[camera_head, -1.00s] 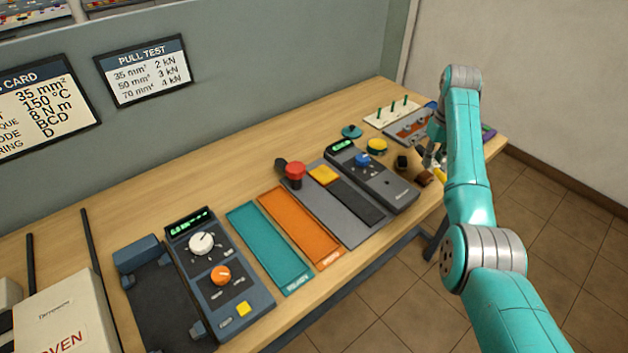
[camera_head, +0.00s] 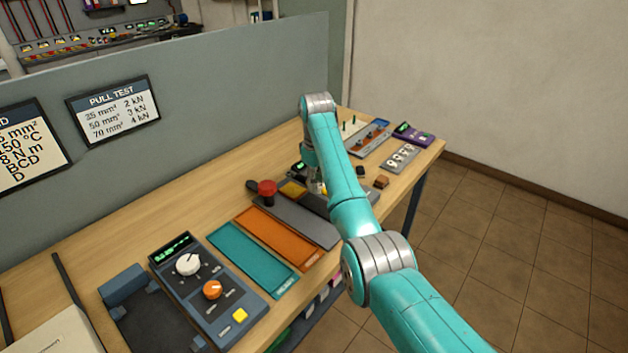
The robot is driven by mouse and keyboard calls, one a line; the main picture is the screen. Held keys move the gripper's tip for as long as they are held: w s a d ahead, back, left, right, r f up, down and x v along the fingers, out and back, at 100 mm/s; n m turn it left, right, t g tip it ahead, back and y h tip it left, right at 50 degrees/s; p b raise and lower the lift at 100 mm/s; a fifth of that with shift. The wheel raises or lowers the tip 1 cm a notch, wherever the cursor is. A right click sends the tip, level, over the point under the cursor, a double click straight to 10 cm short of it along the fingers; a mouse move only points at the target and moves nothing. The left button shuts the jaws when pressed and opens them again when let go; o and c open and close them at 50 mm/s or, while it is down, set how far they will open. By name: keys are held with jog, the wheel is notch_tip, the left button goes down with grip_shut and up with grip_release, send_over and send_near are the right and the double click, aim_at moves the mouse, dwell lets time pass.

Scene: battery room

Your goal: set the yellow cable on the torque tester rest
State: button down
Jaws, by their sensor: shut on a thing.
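My gripper (camera_head: 317,184) is over the middle of the bench, beside the grey panel, and is partly hidden by my own teal arm. A small yellow piece, apparently the yellow cable (camera_head: 323,189), shows at its fingertips; the rest of it is hidden. I cannot tell for certain which fixture is the torque tester rest. A small purple device with a dark display (camera_head: 415,134) stands at the far right end. A blue-grey device with white and orange knobs (camera_head: 207,285) stands at the near left, with a dark cradle (camera_head: 150,315) beside it.
A plate with rings (camera_head: 400,157) and a brown block (camera_head: 381,182) are right of my arm. The bench's back strip is clear.

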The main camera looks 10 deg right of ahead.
aim_at(317, 204)
jog(key=shift+d+f, duration=0.1)
jog(key=shift+f, duration=2.25)
jog(key=shift+s+d, duration=0.1)
jog(key=shift+f, duration=0.5)
jog(key=c, duration=0.9)
grip_release()
jog(key=shift+r, duration=0.1)
notch_tip(317, 204, up, 7)
jog(key=shift+d+r, duration=0.1)
jog(key=shift+r, duration=0.05)
